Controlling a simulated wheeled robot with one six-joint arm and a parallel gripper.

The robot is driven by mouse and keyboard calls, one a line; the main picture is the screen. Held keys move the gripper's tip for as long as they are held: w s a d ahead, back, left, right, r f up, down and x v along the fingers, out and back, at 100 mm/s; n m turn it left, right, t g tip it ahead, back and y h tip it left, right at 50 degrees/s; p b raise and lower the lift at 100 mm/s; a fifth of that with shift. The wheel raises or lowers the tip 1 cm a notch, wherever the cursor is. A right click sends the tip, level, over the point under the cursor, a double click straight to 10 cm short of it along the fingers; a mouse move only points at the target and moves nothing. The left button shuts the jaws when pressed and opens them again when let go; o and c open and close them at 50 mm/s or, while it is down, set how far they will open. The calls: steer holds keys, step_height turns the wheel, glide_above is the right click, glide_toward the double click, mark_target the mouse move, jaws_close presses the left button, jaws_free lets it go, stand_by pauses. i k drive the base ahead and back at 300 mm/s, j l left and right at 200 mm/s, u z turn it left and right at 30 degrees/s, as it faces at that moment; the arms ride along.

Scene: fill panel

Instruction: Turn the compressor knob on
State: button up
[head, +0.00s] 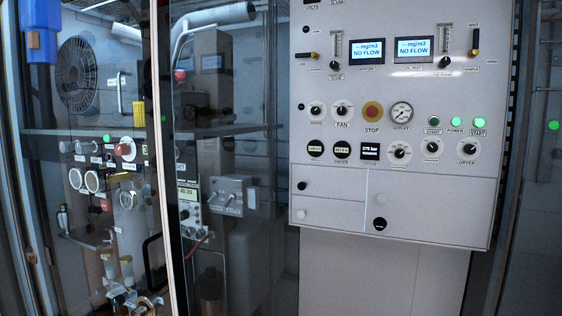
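A light grey control panel (380,190) fills the right half of the head view. Its lower part carries several round black knobs on white dials: the fan knob (341,110), a knob left of it (315,110), a knob right of the status display (400,152), one under the start button (432,147) and the dryer knob (468,149). I cannot read which label says compressor, so I cannot tell which of these is the compressor knob or how it is set. My gripper is not in view.
A red stop button (373,111) on yellow and an outlet gauge (401,114) sit mid-panel. Green lights (456,122) glow at right. Two small screens (366,56) read NO FLOW. A glass door (222,150) with a pale edge stands left of the panel.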

mark_target(432, 146)
steer(key=z, duration=1.2)
